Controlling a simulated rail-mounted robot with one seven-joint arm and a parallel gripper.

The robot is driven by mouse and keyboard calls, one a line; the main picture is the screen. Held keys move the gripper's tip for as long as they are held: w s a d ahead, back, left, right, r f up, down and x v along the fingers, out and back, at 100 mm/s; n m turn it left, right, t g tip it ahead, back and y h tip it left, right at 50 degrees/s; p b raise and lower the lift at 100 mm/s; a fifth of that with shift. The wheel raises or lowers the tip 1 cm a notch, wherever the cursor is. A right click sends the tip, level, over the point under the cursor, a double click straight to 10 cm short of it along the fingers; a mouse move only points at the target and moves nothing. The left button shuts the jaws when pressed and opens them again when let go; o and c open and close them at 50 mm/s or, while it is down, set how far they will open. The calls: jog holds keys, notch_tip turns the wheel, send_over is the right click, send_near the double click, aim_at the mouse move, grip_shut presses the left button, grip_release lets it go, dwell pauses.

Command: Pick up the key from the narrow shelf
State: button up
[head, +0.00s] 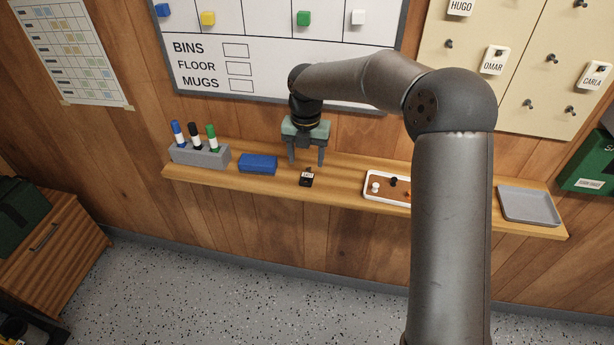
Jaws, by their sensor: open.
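A small black item with a pale tag, which looks like the key (306,179), lies on the narrow wooden shelf (340,184) near its front edge. Its finer shape is too small to make out. My gripper (306,162) points down over the shelf with its two fingers spread apart. Nothing shows between them. In the picture the key is just below the gap between the fingertips, apart from both. I cannot tell the exact height of the fingertips above the shelf.
Left of the key are a blue block (258,164) and a grey holder (200,155) with three markers. Right are a white-rimmed tray (380,199) of small pieces, partly hidden by my arm, and a grey tray (528,206). A whiteboard (290,75) hangs behind.

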aim_at(307, 177)
jog(key=shift+w+d+f+p, duration=0.15)
jog(key=shift+f+p, duration=0.1)
jog(key=shift+f, duration=0.8)
jog(key=shift+w+a+f+p, duration=0.1)
jog(key=shift+f+p, duration=0.15)
jog(key=shift+f, duration=0.85)
jog(key=shift+w+d+f+p, duration=0.15)
jog(key=shift+f+p, duration=0.1)
jog(key=shift+f, duration=0.8)
jog(key=shift+a, duration=0.1)
jog(key=c, duration=0.9)
